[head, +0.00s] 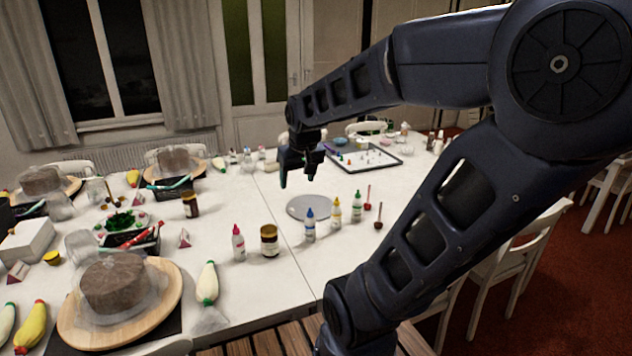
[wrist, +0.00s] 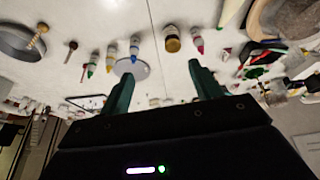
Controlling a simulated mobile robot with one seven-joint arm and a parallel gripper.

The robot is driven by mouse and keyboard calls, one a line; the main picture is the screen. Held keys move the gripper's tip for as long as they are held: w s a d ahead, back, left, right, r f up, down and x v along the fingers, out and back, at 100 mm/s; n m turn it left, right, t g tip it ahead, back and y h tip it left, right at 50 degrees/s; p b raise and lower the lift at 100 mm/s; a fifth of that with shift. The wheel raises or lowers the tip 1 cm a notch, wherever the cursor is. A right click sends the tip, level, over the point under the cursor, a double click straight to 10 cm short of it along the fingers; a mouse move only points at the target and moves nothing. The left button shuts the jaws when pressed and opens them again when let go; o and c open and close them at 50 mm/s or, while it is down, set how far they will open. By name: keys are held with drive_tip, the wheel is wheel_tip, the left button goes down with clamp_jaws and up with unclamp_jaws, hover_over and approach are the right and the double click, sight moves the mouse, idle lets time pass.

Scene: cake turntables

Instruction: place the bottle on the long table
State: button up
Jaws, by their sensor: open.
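The long white table (head: 262,291) fills the middle of the head view. Several small bottles stand upright on it: a red-capped one (head: 238,244), a blue-capped one (head: 310,226), a yellow-capped one (head: 336,212) and a green-capped one (head: 357,208). I cannot tell which is the task's bottle. My gripper (head: 298,178) is above the table, beyond these bottles and over the far side of a grey disc (head: 298,204). In the wrist view its two fingers are apart (wrist: 160,78), with nothing held between them. The blue-capped bottle also shows there (wrist: 134,46).
A dark-lidded jar (head: 269,241) stands beside the red-capped bottle. Cakes on wooden boards (head: 72,322) crowd the left side. A framed tray (head: 385,153) lies at the far end. White chairs (head: 520,245) line the right edge. Bare tabletop shows around the jar.

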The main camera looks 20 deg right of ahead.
drive_tip(key=s+d+r+m, duration=0.1)
drive_tip(key=s+d+r, duration=0.1)
drive_tip(key=s, duration=0.6)
